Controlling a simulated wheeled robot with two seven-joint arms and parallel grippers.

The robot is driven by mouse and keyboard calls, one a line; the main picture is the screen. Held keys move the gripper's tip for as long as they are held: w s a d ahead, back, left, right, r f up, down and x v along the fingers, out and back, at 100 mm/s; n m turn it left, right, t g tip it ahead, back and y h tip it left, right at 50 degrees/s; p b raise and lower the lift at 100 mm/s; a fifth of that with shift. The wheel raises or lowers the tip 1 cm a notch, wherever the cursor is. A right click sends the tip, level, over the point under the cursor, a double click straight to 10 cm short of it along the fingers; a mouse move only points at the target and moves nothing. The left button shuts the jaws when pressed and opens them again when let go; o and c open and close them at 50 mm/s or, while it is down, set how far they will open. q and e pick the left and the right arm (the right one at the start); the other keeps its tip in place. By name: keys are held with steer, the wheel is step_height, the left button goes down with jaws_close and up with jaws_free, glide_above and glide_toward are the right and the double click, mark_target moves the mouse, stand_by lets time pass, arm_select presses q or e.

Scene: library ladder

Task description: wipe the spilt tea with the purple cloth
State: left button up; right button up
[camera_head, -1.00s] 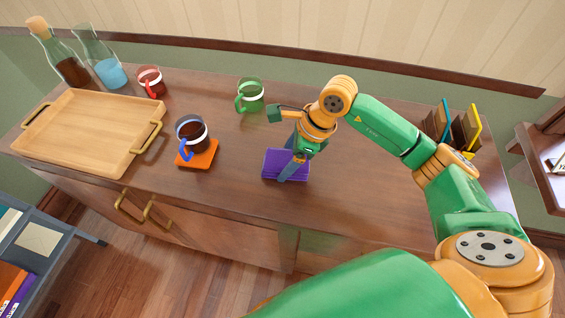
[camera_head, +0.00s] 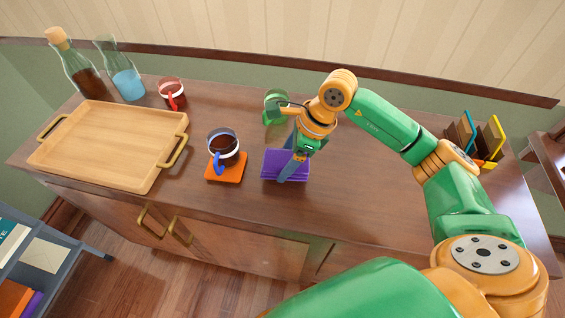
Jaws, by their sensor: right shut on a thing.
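The purple cloth (camera_head: 273,160) lies folded on the brown wooden sideboard top (camera_head: 345,205), just right of the orange coaster (camera_head: 225,169). My right gripper (camera_head: 291,171) points down and is shut on the cloth, its fingers covering part of it. No spilt tea shows on the bare wood; whether any lies under the cloth or behind the arm is hidden. My left gripper is out of view.
A mug of dark drink with a blue handle (camera_head: 223,148) stands on the coaster. A green mug (camera_head: 276,101) is partly behind my gripper. A red mug (camera_head: 172,93), wooden tray (camera_head: 72,131), corked bottle (camera_head: 78,68) and carafe (camera_head: 119,68) stand left. Books (camera_head: 474,133) stand right.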

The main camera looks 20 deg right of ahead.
steer(key=shift+p+v, duration=0.5)
steer(key=shift+v, duration=0.55)
steer(key=shift+w+a+r+p, duration=0.15)
steer(key=shift+r+p, duration=0.25)
steer(key=shift+r, duration=0.2)
steer(key=shift+w+a+r+p, duration=0.15)
steer(key=shift+r+p, duration=0.25)
steer(key=shift+r, duration=0.2)
steer(key=shift+s+r+p, duration=0.2)
steer(key=shift+r+p, duration=0.15)
steer(key=shift+r, duration=0.25)
